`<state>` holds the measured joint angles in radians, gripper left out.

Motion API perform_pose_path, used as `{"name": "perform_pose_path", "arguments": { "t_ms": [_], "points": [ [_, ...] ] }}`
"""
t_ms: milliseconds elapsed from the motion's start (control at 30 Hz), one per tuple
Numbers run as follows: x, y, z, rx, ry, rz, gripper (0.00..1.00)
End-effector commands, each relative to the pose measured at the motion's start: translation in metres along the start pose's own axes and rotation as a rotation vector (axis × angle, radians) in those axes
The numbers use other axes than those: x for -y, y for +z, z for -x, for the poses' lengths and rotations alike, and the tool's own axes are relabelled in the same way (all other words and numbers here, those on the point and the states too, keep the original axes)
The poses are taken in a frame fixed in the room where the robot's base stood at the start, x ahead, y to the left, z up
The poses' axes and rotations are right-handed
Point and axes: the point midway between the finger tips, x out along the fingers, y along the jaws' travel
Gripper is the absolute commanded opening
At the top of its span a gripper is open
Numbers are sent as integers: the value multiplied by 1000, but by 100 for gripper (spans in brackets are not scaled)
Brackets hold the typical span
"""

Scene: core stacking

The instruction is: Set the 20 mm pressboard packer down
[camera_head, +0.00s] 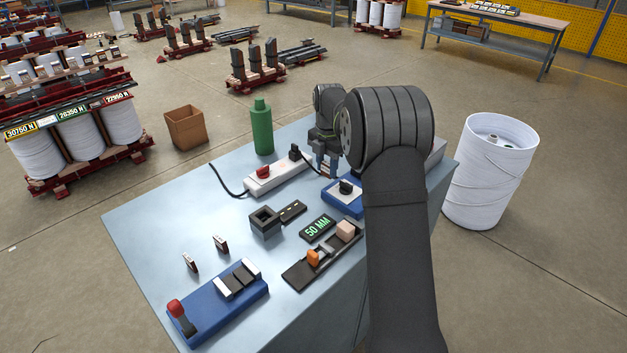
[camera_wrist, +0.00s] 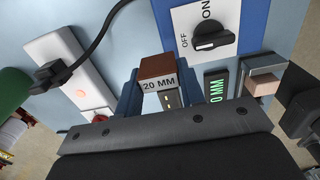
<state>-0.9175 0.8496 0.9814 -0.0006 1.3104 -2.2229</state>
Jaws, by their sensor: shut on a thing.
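The 20 mm pressboard packer (camera_wrist: 157,66) is a small block with a brown top and a pale face reading "20 MM". In the wrist view it sits between the two blue fingers of my gripper (camera_wrist: 158,88), which is shut on it. In the head view my gripper (camera_head: 327,168) is at the far part of the bench, beside the blue switch box (camera_head: 343,196). The packer is hard to make out there. I cannot tell whether its underside touches the bench (camera_head: 150,218).
A power strip (camera_head: 275,177) with a black cable lies left of my gripper, near a green bottle (camera_head: 262,128). A black square holder (camera_head: 265,221), a "50 MM" display (camera_head: 318,228), a slide gauge (camera_head: 310,268) and a blue red-knobbed fixture (camera_head: 215,305) stand nearer.

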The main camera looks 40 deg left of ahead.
Motion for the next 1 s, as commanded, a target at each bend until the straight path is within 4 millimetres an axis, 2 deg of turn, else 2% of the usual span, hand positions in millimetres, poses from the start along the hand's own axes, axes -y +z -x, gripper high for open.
{"name": "perform_pose_path", "arguments": {
  "t_ms": [100,267,367,600,1000],
  "points": [
    [-20,-8,-14,-1,-1,2,14],
    [-32,-14,-21,0,0,1,14],
    [-33,-14,-26,-1,-1,0,14],
    [-32,-14,-59,-1,-1,0,14],
    [-32,-14,-65,0,0,0,14]
  ]
}}
